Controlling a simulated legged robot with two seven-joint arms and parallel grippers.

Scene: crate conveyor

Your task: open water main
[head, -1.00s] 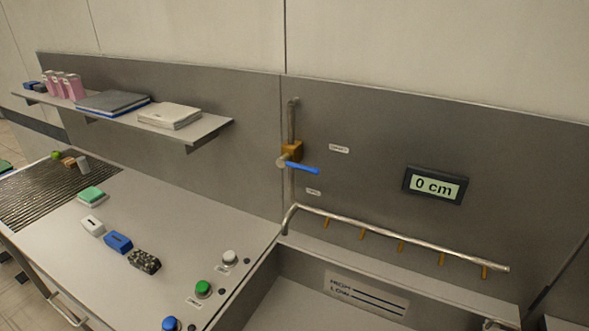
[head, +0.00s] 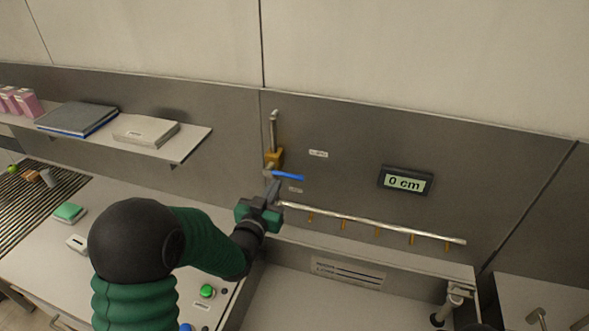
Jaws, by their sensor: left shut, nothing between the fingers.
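The water main valve (head: 274,158) is a brass body on a vertical steel pipe on the grey back panel. Its blue lever handle (head: 288,177) points to the right, roughly level. My left gripper (head: 273,186) is shut and empty, with its fingertips just below the left end of the blue handle in the picture. I cannot tell whether it touches the handle. My left arm covers part of the counter and the lower pipe. My right gripper is not in view.
A horizontal pipe (head: 375,222) with several brass nozzles runs above the basin. A shelf (head: 190,146) with books is at the left. A green button (head: 207,291) and a green-topped block (head: 69,212) are on the counter.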

